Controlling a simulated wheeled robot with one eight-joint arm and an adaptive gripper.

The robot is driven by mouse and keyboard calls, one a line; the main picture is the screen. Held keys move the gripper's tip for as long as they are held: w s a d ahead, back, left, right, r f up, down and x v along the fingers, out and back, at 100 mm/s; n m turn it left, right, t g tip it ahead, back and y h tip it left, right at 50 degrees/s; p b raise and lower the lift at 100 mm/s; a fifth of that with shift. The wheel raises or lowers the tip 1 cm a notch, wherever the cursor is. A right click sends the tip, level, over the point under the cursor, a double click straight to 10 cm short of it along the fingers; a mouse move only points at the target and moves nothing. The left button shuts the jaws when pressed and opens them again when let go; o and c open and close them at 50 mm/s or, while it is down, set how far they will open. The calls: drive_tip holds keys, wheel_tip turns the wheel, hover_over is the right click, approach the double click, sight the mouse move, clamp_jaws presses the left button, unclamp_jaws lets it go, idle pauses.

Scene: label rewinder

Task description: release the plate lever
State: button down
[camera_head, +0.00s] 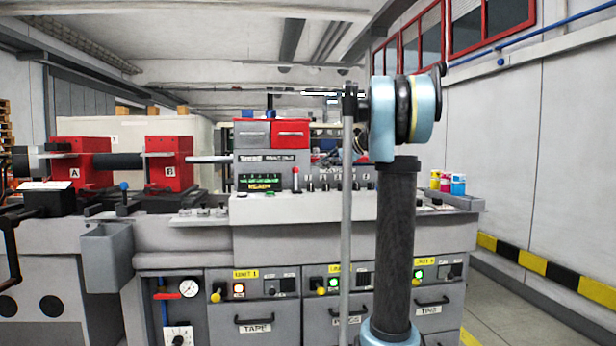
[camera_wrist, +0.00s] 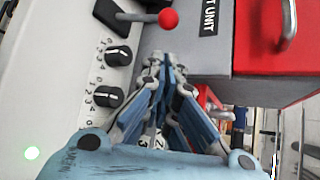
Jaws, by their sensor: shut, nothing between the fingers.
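A lever with a red ball knob (camera_head: 296,172) stands upright on the machine's panel, right of the green-lit display. No label reading "plate" is legible. My gripper (camera_wrist: 160,64) is shut and empty, its fingertips below the red ball in the wrist view and apart from it in the picture. Depth between them is hard to judge. In the head view my gripper does not show clearly. A blue-knobbed lever (camera_head: 124,187) stands farther left.
Black dials (camera_wrist: 118,56) sit left of my fingers in the wrist view. The grey and red unit (camera_wrist: 258,73) lies close on their right. Red blocks A (camera_head: 75,172) and B (camera_head: 170,176) stand on the machine's left. Coloured bottles (camera_head: 458,185) stand at the right end.

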sight(296, 180)
drive_tip(key=x, duration=1)
drive_tip(key=shift+s+a, duration=0.15)
drive_tip(key=shift+a, duration=0.05)
drive_tip(key=shift+s, duration=0.1)
